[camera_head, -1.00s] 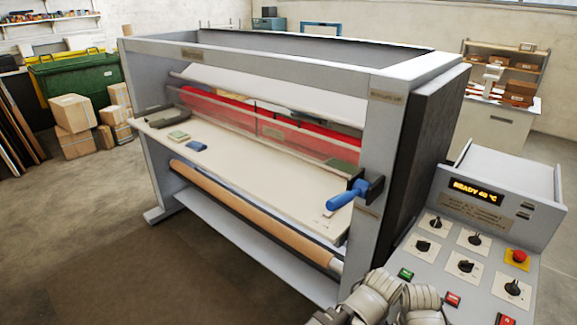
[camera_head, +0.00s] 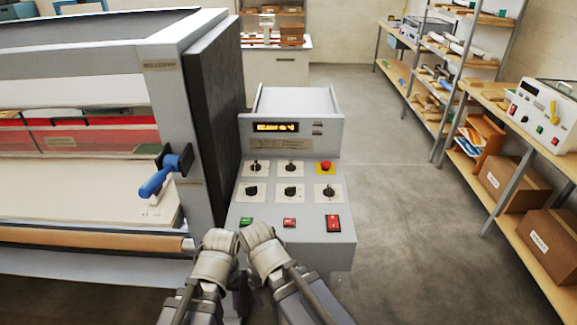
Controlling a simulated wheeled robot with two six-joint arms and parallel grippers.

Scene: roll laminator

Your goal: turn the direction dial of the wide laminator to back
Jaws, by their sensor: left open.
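The wide laminator (camera_head: 165,40) fills the left side, with red rollers behind a clear guard. Its control panel (camera_head: 305,258) stands at its right end. Several black dials on pale plates sit in two rows, among them an upper left dial (camera_head: 256,167), a lower left dial (camera_head: 251,190) and a lower right dial (camera_head: 328,192). Their labels are too small to read, so I cannot tell which is the direction dial. My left gripper (camera_head: 221,240) is open at the panel's lower left edge, below the dials. My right gripper (camera_head: 256,234) is beside it, its jaws unclear.
A lit display (camera_head: 275,127) is above. A blue-handled lever (camera_head: 164,175) projects at the laminator's end. Shelves (camera_head: 512,150) line the right; floor between is clear.

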